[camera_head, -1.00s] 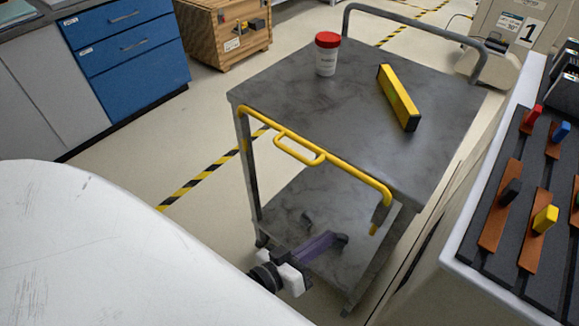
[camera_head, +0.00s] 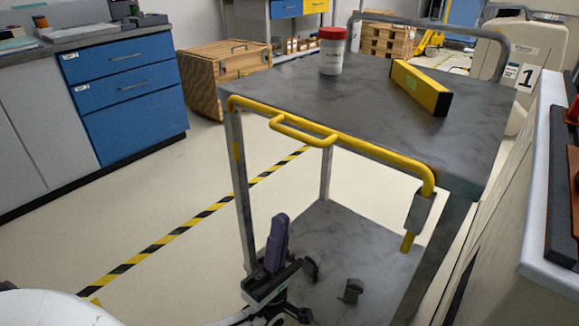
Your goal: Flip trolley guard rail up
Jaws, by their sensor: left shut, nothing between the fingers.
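The grey trolley (camera_head: 345,97) stands ahead with a flat top and a lower shelf (camera_head: 375,255). Its yellow guard rail (camera_head: 370,148) runs along the near edge of the top, roughly level with it, with a small loop handle (camera_head: 305,135). The rail's right end bends down through a grey bracket (camera_head: 419,212). My left gripper (camera_head: 280,220) is shut and empty, its purple fingers pointing up. It appears below the rail, in front of the lower shelf, apart from the rail. My right gripper is out of view.
A red-lidded white jar (camera_head: 332,57) and a yellow-and-black bar (camera_head: 420,87) rest on the trolley top. A white-edged surface (camera_head: 548,205) stands close on the right. A wooden crate (camera_head: 222,65) and blue drawers (camera_head: 130,100) stand left. Floor between is clear.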

